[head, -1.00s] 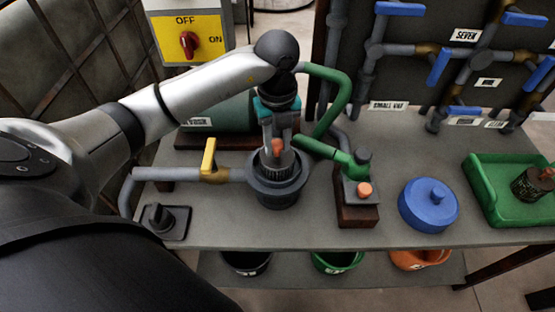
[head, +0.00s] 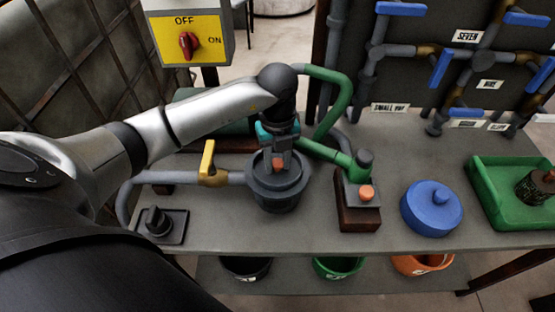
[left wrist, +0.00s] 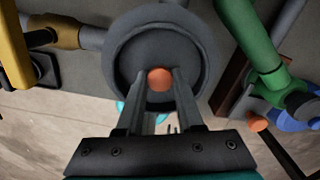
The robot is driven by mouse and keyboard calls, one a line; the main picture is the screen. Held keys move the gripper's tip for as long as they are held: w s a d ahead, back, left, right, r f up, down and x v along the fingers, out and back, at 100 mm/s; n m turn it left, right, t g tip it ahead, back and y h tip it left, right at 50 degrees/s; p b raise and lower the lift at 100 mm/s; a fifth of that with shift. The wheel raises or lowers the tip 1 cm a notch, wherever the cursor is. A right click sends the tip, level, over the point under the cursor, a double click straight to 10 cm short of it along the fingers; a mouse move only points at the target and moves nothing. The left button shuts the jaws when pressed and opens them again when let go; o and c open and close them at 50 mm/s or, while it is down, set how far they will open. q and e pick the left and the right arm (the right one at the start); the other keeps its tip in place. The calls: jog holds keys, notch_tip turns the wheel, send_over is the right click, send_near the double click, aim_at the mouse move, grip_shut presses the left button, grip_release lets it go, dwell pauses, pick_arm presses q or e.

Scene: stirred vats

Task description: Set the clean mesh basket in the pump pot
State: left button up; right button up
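The grey pump pot (head: 275,203) stands on the bench, with pipes on both sides; its round rim also shows in the left wrist view (left wrist: 113,55). The clean mesh basket's orange knob (head: 278,164) shows at the middle of the pot mouth, and also in the left wrist view (left wrist: 160,79). The basket's body is down inside the pot and its mesh is hidden. My left gripper (head: 279,159) points down over the pot, its two fingers against either side of the knob. My right gripper is not in view.
A yellow-handled valve (head: 208,160) stands left of the pot. A block with an orange button (head: 367,192) stands right of it. A blue lid (head: 430,209) lies farther right, then a green tray (head: 490,205) holding a dark basket (head: 534,187) with a reddish knob.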

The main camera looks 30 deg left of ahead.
pick_arm(q)
jog(key=o, duration=0.4)
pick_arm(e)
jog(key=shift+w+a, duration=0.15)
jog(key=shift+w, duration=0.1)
pick_arm(q)
jog(key=shift+r, duration=0.1)
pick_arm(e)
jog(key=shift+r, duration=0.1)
pick_arm(q)
jog(key=shift+r, duration=0.25)
notch_tip(320, 180, up, 12)
jog(key=p, duration=0.3)
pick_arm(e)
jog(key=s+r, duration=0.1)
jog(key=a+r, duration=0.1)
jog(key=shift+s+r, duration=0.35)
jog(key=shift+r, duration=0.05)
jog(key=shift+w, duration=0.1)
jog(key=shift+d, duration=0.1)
